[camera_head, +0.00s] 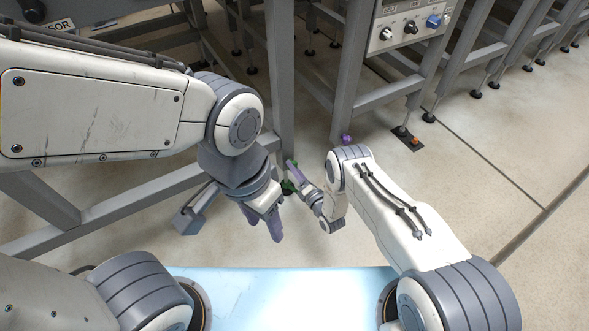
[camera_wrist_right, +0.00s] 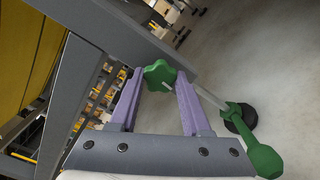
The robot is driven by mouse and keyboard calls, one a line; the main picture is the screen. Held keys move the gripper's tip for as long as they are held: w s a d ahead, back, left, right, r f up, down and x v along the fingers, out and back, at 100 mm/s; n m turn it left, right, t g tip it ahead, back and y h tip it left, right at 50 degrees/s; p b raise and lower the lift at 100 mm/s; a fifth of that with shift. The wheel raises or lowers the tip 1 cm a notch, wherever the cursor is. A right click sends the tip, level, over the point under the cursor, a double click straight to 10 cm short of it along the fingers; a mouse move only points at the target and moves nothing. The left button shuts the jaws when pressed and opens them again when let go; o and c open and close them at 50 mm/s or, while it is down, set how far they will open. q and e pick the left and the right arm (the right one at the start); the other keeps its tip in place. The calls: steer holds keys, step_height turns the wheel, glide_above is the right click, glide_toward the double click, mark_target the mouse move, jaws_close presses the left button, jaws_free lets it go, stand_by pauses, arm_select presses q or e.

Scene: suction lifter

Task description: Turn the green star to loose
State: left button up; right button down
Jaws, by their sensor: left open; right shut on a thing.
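The green star (camera_wrist_right: 158,74) is a lobed knob beside a grey metal frame bar, near the top middle of the right wrist view. My right gripper (camera_wrist_right: 161,84) has its purple fingers on either side of the star and is shut on it. In the head view the right gripper (camera_head: 292,176) reaches in beside a grey post, with small green parts showing by its fingers; the star's shape cannot be made out there. My left gripper (camera_head: 262,220) is open and empty, to the lower left of the right one.
A green-ended rod (camera_wrist_right: 263,157) with a black round foot (camera_wrist_right: 240,118) lies right of the star in the wrist view. Grey frame legs (camera_head: 281,90) stand close behind the grippers. A control panel (camera_head: 410,25) sits at the upper right. Bare floor (camera_head: 480,160) lies to the right.

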steer(key=shift+s+f, duration=0.1)
steer(key=shift+f, duration=0.05)
steer(key=shift+c, duration=1.8)
jaws_free()
steer(key=p+v, duration=0.4)
steer(key=v, duration=0.6)
steer(key=shift+s, duration=0.2)
steer(key=shift+d, duration=0.1)
